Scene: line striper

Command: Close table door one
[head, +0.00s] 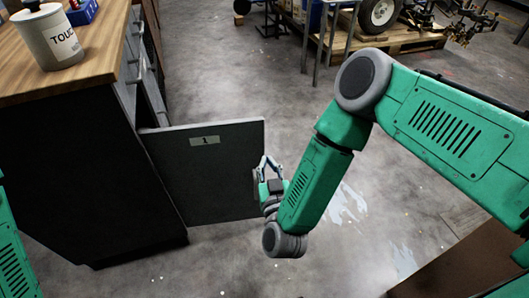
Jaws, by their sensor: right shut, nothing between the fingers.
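The dark grey table door (195,180) stands swung open from the cabinet (75,170), with a label reading 1 near its top. Its left edge is at the cabinet and its free edge points right. My right gripper (263,170) is at the door's free right edge, shut with nothing between its fingers. It overlaps the edge in the picture, and I cannot tell if it touches. My green right arm comes in from the right. Part of my green left arm shows at the far left edge, and its gripper is out of view.
A wooden worktop (105,45) covers the cabinet, with a lidded white container (50,38) and a blue box (82,12) on it. A pallet (385,40) with a wheel (380,12) stands at the back. The concrete floor (235,70) behind the door is clear.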

